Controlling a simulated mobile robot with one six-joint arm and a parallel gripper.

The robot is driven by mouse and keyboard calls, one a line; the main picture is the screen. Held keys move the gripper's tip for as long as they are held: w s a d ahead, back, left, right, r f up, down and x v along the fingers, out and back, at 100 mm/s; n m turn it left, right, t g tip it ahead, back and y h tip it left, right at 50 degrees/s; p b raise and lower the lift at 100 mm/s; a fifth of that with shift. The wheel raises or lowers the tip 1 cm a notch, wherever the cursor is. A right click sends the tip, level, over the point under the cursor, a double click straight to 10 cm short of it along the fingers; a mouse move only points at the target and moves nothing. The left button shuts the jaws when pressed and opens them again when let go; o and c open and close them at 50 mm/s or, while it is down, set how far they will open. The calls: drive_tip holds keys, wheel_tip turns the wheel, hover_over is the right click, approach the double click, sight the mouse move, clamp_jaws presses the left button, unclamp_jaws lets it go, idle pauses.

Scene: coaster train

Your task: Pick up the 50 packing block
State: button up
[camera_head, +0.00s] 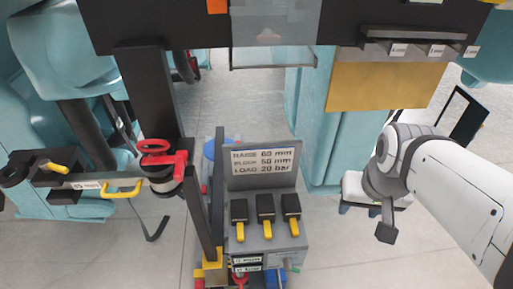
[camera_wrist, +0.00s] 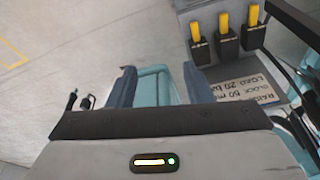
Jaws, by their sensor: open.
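Three black blocks with yellow handles stand in a row on a grey cart: left (camera_head: 239,212), middle (camera_head: 265,208) and right (camera_head: 291,206). I cannot read a size on any of them, so I cannot tell which is the 50 packing block. The wrist view shows the same row at its upper right, including the middle one (camera_wrist: 226,46). A sign (camera_head: 264,163) behind them reads block 50 mm. My gripper (camera_wrist: 160,90) is open and empty, its fingers apart over the floor, away from the blocks. In the head view it hangs right of the cart.
A red-topped post (camera_head: 155,150) with dark bars stands left of the cart. Teal structures (camera_head: 345,130) stand behind. A shelf with small labelled pieces (camera_head: 418,48) and a tan panel (camera_head: 385,85) are at upper right. Floor (camera_head: 335,235) between cart and gripper is clear.

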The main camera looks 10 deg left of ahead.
drive_tip(key=o, duration=0.6)
drive_tip(key=w+a+f+m+y, duration=0.1)
drive_tip(key=w+a, duration=0.1)
drive_tip(key=a, duration=0.1)
drive_tip(key=w+a+f+m+g, duration=0.1)
drive_tip(key=w+a, duration=0.1)
drive_tip(key=w+a+f+m+y, duration=0.1)
drive_tip(key=w+a+f+m, duration=0.1)
drive_tip(key=a, duration=0.1)
drive_tip(key=shift+w+a+f+g+y, duration=0.1)
drive_tip(key=shift+w+a+g+y, duration=0.15)
drive_tip(key=shift+a+g+y, duration=0.05)
drive_tip(key=o, duration=0.4)
drive_tip(key=w+a+f+m+g+y, duration=0.1)
drive_tip(key=w+a+f+m, duration=0.4)
drive_tip(key=a+f, duration=0.1)
drive_tip(key=shift+a+f+y, duration=0.15)
drive_tip(key=shift+a+y, duration=0.25)
drive_tip(key=shift+a, duration=0.5)
drive_tip(key=m+g+y, duration=0.1)
drive_tip(key=m, duration=0.5)
approach(240, 207)
drive_tip(key=b+x, duration=0.1)
drive_tip(key=x, duration=0.7)
drive_tip(key=shift+a+f, duration=0.2)
drive_tip(key=shift+f, duration=0.15)
